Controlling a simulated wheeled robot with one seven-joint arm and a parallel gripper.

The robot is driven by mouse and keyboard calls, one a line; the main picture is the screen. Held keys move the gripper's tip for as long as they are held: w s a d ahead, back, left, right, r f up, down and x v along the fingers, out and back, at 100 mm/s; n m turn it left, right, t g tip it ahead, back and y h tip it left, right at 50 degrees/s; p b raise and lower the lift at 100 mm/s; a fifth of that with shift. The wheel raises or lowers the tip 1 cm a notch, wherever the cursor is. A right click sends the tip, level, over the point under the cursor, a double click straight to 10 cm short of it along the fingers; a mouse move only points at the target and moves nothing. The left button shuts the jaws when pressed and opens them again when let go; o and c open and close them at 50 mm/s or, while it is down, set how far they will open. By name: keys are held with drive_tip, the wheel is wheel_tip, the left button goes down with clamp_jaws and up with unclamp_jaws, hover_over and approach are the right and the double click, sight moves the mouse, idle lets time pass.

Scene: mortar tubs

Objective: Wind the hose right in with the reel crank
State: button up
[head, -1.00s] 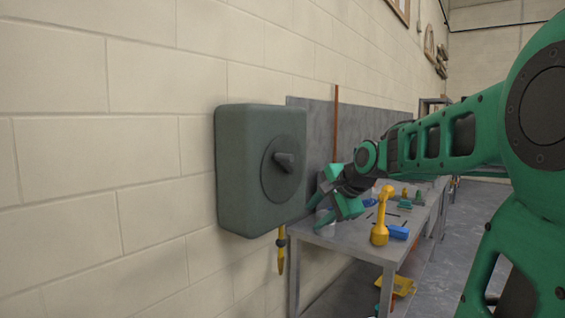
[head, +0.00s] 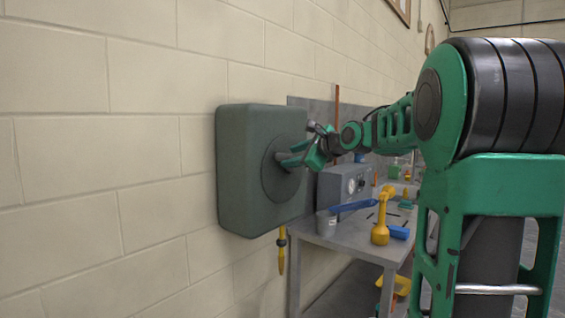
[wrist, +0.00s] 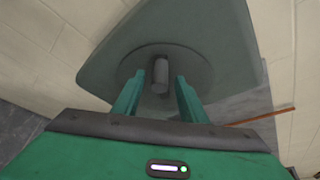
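The hose reel (head: 240,170) is a dark grey-green rounded box on the block wall, with a round disc (head: 272,185) on its front. The reel crank's grey handle (wrist: 160,76) stands out from the disc in the wrist view. My gripper (head: 300,150) is at the disc. In the wrist view its two green fingers are open, one on each side of the handle, with gaps showing; contact is not visible. In the head view the fingers partly hide the handle. A yellow hose end (head: 282,256) with a dark collar hangs just below the reel.
A grey workbench (head: 345,242) stands right of the reel, close under my arm. It holds a grey box with a dial (head: 345,188), a yellow tool (head: 381,218), a blue item (head: 398,232) and a grey cup (head: 326,222). The wall left of the reel is bare.

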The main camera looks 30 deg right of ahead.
sight(285, 158)
drive_tip(key=shift+x, duration=2.3)
clamp_jaws()
